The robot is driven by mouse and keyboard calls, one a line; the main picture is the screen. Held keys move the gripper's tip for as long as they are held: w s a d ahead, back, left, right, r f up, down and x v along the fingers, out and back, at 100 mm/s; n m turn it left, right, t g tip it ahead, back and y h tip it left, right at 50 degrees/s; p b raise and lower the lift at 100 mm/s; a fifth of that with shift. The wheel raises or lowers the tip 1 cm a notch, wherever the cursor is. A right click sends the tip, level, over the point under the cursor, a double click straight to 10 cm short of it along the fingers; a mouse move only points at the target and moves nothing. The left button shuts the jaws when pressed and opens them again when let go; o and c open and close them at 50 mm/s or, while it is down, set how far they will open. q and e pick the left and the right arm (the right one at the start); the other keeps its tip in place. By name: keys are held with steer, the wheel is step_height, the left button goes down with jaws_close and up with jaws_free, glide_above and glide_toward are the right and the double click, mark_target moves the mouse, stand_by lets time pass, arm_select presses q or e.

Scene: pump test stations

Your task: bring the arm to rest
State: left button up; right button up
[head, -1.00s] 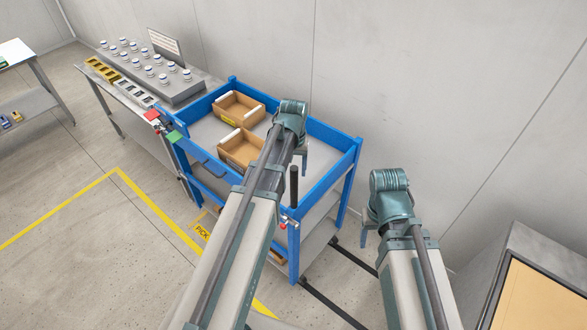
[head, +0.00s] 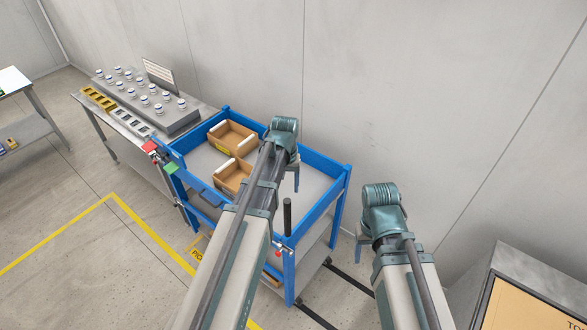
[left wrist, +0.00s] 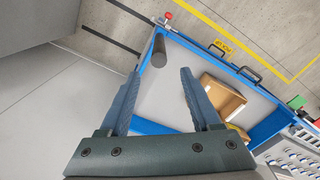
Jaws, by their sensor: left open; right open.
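My left arm reaches over the blue cart in the head view. My left gripper (head: 292,178) hangs over the cart's top tray and is mostly hidden behind its own wrist. In the left wrist view its two fingers (left wrist: 157,95) are spread apart with nothing between them. The grey tray floor and the blue rim lie beyond the fingers. My right arm stands to the right of the cart in the head view. Its gripper (head: 360,240) is mostly hidden behind the wrist, only a finger showing; no held thing is visible.
The blue cart (head: 326,200) carries two cardboard boxes (head: 232,138) and a dark upright post (head: 287,216). A bench (head: 180,122) with several white-capped jars stands behind left. A grey cabinet (head: 480,275) is at right. The wall is close behind the cart.

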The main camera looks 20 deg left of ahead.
arm_select(q)
steer(key=s+d+f+m+b, duration=0.3)
steer(key=s+d+f+b, duration=0.5)
steer(key=f+b, duration=0.3)
steer(key=s+d+f+m+y+b, duration=0.1)
steer(key=s+d+f+m+b, duration=0.2)
steer(key=s+d+f+b, duration=0.5)
step_height(320, 180, down, 3)
steer(key=b, duration=0.3)
steer(key=shift+s+m, duration=0.15)
steer(key=shift+m, duration=0.15)
arm_select(e)
step_height(320, 180, down, 22)
arm_select(q)
steer(key=shift+r, duration=0.1)
